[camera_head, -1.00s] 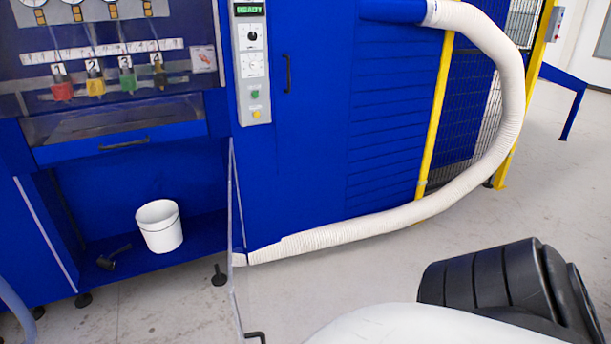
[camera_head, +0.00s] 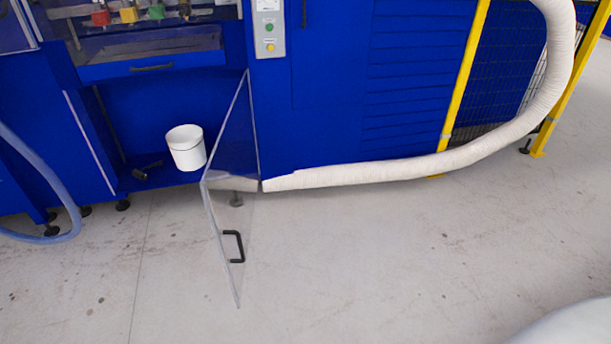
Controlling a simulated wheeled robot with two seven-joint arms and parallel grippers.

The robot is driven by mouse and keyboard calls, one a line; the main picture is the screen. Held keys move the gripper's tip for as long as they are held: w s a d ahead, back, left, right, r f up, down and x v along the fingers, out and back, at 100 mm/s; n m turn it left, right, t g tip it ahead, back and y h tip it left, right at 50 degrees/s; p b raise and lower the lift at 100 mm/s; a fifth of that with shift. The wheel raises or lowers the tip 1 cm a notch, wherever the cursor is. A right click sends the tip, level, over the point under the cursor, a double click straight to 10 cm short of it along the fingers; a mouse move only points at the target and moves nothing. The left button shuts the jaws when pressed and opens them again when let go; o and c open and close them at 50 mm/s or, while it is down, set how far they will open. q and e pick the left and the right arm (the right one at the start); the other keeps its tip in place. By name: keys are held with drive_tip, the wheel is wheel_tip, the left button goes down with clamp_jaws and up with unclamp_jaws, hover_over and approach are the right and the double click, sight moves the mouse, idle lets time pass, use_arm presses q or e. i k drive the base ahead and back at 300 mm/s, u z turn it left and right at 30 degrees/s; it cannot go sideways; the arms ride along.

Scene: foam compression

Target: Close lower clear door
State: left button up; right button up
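The lower clear door (camera_head: 236,146) is a transparent panel on the blue machine, hinged at the right side of the lower compartment. It stands open, swung out toward me over the floor. Its black handle (camera_head: 233,246) is on the panel's outer part, near the free edge. The lower compartment (camera_head: 140,112) is open and holds a white bucket (camera_head: 186,147). Neither of my grippers is in view. A white rounded part of mine shows at the bottom right corner.
A dark tool (camera_head: 147,170) lies left of the bucket. A white hose (camera_head: 400,170) runs along the machine's base to the right. A translucent blue hose (camera_head: 62,215) curves at the left. The grey floor in front is clear.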

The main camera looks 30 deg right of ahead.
sight(248, 176)
drive_tip(key=z, duration=0.5)
drive_tip(key=i, duration=1)
drive_tip(key=u, duration=1.1)
drive_tip(key=k, duration=0.75)
drive_tip(key=z, duration=0.8)
